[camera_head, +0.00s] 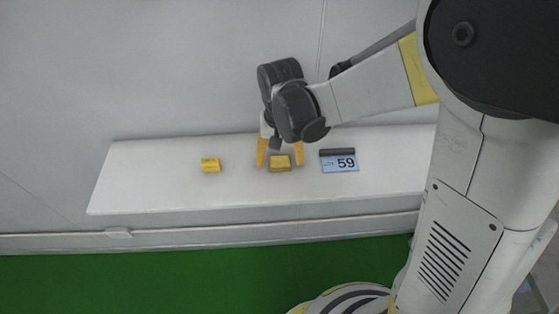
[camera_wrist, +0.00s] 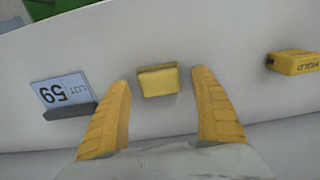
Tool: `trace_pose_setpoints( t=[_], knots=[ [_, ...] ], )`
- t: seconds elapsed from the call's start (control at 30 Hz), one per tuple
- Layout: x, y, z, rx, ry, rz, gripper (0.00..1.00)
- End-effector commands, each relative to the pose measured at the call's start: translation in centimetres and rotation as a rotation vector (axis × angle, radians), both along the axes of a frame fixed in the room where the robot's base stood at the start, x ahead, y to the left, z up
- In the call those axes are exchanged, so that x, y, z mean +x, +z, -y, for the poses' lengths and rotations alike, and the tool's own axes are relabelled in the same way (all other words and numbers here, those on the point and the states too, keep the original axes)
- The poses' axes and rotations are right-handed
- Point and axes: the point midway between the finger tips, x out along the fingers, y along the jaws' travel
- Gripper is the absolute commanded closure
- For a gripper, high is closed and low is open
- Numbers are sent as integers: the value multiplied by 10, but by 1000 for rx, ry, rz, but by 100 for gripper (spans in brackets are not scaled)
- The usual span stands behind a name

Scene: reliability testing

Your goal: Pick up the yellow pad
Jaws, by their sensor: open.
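The yellow pad (camera_head: 280,163) is a small yellow block lying on the white shelf (camera_head: 140,190). In the wrist view the yellow pad (camera_wrist: 159,80) sits between and just beyond my two yellow fingertips, nearer the left finger, with a clear gap to each. My gripper (camera_head: 280,158) is open and empty, with its fingers pointing down on either side of the pad. It also shows in the wrist view (camera_wrist: 162,78). I cannot tell from these views how high the fingertips are above the shelf.
Left of the pad lies another yellow block (camera_head: 210,165); in the wrist view this block (camera_wrist: 293,62) bears the word "HOLD". Right of the pad is a blue card (camera_head: 340,163) reading 59 in a dark holder. A wall stands behind the shelf; green floor (camera_head: 200,275) lies in front.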

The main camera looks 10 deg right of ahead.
Motion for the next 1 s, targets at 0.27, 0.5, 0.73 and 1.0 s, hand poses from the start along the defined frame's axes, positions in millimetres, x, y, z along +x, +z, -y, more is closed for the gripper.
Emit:
trace_pose_setpoints(
  t=[0.27, 0.5, 0.73, 1.0],
  knots=[
    [0, -2, 0, 0, 0, 0, 31],
    [0, -2, 0, 0, 0, 0, 78],
    [0, -2, 0, 0, 0, 0, 79],
    [0, 14, 0, 0, 0, 0, 79]
  ],
)
